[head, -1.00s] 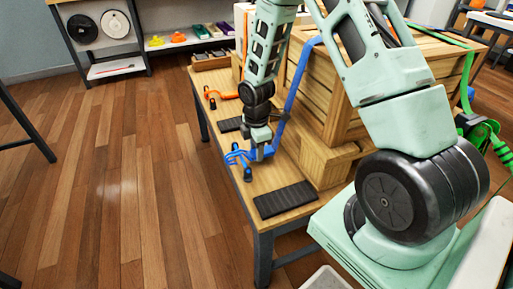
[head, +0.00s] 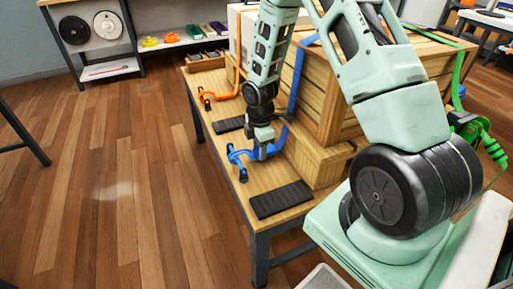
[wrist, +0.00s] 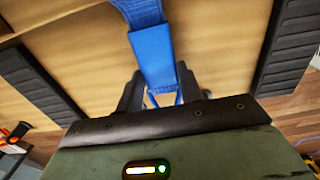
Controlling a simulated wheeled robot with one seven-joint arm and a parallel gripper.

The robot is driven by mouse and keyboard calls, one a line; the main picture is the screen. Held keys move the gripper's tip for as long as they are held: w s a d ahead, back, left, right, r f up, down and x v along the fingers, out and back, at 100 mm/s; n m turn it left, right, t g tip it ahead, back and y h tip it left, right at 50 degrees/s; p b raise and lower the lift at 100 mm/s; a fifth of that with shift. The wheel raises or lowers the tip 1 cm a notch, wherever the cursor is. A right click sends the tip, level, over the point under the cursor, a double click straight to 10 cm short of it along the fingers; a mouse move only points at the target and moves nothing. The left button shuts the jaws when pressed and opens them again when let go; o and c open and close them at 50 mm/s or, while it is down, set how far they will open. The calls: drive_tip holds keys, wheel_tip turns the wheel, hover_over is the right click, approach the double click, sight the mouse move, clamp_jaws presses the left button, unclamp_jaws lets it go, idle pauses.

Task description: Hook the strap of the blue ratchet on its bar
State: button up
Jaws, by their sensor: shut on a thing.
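The blue strap (head: 297,80) runs down the side of the wooden crate to my gripper (head: 263,152) low over the table's near-left edge. In the wrist view the strap's blue end (wrist: 153,58) passes between the fingers of my gripper (wrist: 160,92), which is shut on it. A blue hook (head: 237,156) reaches out from the gripper to the bar between two black posts (head: 242,174) at the table edge. I cannot tell whether the hook is around the bar or only beside it. The blue ratchet itself is not clearly seen.
The wooden crate (head: 372,72) stands right of the gripper. Black ribbed pads (head: 281,199) lie on the table (head: 262,218) on both sides. An orange strap (head: 226,95) reaches another bar farther back. A green ratchet (head: 470,128) is at the right. Floor left of the table is clear.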

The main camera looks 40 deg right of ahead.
drive_tip(key=shift+s+d, duration=0.1)
drive_tip(key=shift+d, duration=0.15)
idle(0.4)
drive_tip(key=o, duration=1.1)
wheel_tip(320, 180, up, 17)
drive_tip(key=p, duration=0.4)
drive_tip(key=shift+r+p, duration=0.15)
drive_tip(key=shift+p, duration=0.25)
